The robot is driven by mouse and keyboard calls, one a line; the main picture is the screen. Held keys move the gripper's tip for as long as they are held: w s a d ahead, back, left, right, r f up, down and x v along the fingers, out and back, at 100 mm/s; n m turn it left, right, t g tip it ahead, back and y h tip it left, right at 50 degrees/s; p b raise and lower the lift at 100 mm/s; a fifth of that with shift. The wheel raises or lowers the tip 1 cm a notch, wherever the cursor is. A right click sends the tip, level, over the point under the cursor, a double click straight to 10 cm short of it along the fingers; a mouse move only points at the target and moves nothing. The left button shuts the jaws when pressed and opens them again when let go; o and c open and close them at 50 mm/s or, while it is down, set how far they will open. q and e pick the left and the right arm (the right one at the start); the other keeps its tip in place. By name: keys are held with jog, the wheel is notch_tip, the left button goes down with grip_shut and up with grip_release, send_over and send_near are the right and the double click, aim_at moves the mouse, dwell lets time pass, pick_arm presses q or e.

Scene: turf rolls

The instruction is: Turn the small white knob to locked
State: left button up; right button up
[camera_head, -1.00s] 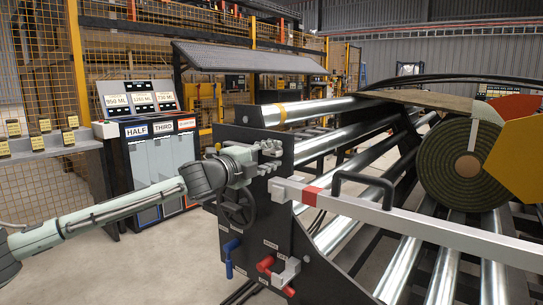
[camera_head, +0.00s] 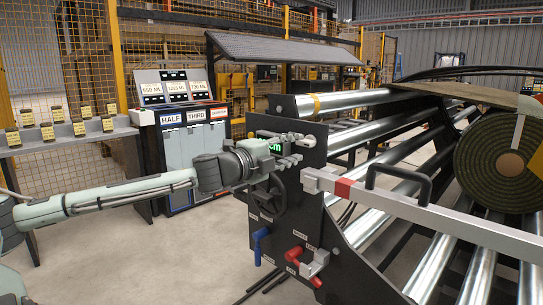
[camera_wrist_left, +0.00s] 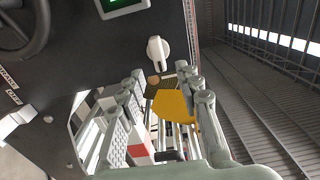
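The small white knob (camera_wrist_left: 158,52) sits on the dark end panel (camera_wrist_left: 75,75) of the roller machine, beside a green-lit display (camera_wrist_left: 118,4). In the head view, the white knob (camera_head: 308,141) shows near the panel's right edge, just past my left gripper (camera_head: 286,162). In the left wrist view, my left gripper (camera_wrist_left: 163,92) has its fingers spread wide with nothing between them. The knob appears beyond the fingertips, apart from them, with its narrow grip pointing roughly up and down. I cannot read any lock marking at the knob. My right gripper is not in view.
A black handwheel (camera_head: 268,197), a blue lever (camera_head: 259,246) and a red lever (camera_head: 294,254) are on the same panel below. A long bar with a red band (camera_head: 343,189) juts right. A turf roll (camera_head: 495,165) lies on the rollers.

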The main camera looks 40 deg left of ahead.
pick_arm(q)
jog(key=s, duration=0.7)
jog(key=shift+a, duration=0.3)
dwell(0.4)
